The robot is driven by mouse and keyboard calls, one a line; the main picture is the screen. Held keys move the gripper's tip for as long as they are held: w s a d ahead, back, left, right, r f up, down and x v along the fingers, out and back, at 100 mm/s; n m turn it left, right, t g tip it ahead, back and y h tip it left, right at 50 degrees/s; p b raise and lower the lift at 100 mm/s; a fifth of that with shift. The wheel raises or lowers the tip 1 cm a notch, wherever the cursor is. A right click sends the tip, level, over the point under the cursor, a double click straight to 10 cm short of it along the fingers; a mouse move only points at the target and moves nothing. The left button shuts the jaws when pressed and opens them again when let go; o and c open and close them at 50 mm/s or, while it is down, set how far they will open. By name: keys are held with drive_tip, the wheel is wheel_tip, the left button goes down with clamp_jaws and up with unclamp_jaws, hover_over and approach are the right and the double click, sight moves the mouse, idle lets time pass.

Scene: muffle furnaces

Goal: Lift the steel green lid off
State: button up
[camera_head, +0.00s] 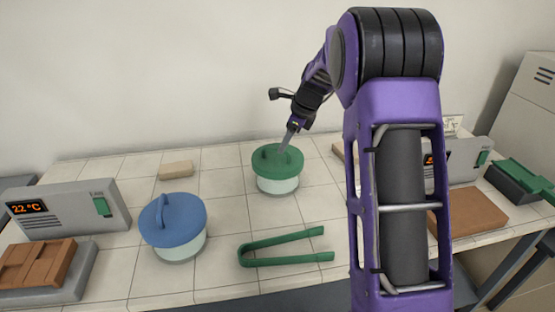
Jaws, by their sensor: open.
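The green lid (263,164) sits on a pale round pot (277,185) toward the back middle of the tiled table. A raised green handle stands on top of the lid. My gripper (284,149) reaches down from the upper right, with its fingertips at the lid's handle. It is open. From this view I cannot tell whether the handle lies between the fingers or whether they touch the lid.
A blue-lidded pot (177,222) stands front left of the green one. Green tongs (285,248) lie in front. A furnace unit (70,210) and brown block (36,263) are at left. A small beige block (176,170) lies behind. My arm hides part of the right side.

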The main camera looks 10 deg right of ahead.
sight(278, 155)
drive_tip(key=x, duration=0.4)
drive_tip(key=shift+s+a, duration=0.1)
clamp_jaws()
idle(1.2)
